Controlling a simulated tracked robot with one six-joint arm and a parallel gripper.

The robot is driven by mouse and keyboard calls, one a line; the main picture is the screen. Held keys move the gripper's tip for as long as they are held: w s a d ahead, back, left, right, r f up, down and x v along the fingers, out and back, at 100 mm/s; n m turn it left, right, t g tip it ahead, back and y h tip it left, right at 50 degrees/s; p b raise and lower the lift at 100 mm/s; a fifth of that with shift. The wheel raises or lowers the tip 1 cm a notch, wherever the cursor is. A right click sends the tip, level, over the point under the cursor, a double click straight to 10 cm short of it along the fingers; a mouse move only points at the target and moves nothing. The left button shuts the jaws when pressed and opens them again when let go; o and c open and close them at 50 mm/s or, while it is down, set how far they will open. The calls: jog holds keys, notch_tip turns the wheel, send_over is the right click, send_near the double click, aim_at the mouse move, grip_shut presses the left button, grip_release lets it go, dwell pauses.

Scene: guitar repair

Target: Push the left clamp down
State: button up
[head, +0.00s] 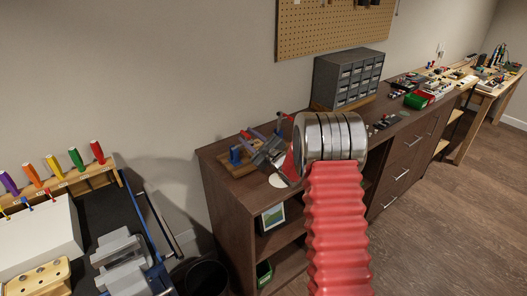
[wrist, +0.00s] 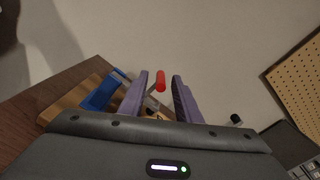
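A wooden board (head: 238,169) with clamps lies at the left end of the brown cabinet top. A blue clamp part (head: 235,156) stands at its left; it also shows in the wrist view (wrist: 102,94), left of my fingers. A clamp with a red handle (wrist: 160,80) and a metal arm shows between my fingers. My gripper (head: 268,146) is over the board. In the wrist view its two purple fingers (wrist: 161,90) are apart, with a gap on each side of the red handle. The clamps' lower parts are mostly hidden by my gripper and wrist.
A grey drawer unit (head: 350,78) stands right of my arm, below a pegboard (head: 330,30). Small parts and a green bin (head: 416,101) lie farther right. The wall is close behind the board. At lower left is a bench with colored-handled tools (head: 76,158) and a vise (head: 122,262).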

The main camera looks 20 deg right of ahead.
jog(key=v, duration=1.1)
jog(key=shift+s+f, duration=0.2)
jog(key=shift+s, duration=0.05)
jog(key=s+a+r+n+g+h, duration=0.4)
jog(key=s+r+n+g+h, duration=0.15)
jog(key=s+r+n, duration=0.5)
jog(key=s+a+n+g, duration=0.2)
jog(key=s+a+n, duration=0.2)
jog(key=s, duration=0.5)
jog(key=s+a+n+g, duration=0.2)
jog(key=s+a+n, duration=0.2)
jog(key=s, duration=0.6)
jog(key=s+a+n+g+y, duration=0.1)
jog(key=s+a+n, duration=0.3)
jog(key=s+n, duration=0.4)
jog(key=shift+s+a+g, duration=0.35)
jog(key=shift+s+g, duration=0.3)
jog(key=shift+s, duration=0.3)
jog(key=shift+d+f, duration=0.1)
jog(key=shift+d, duration=0.05)
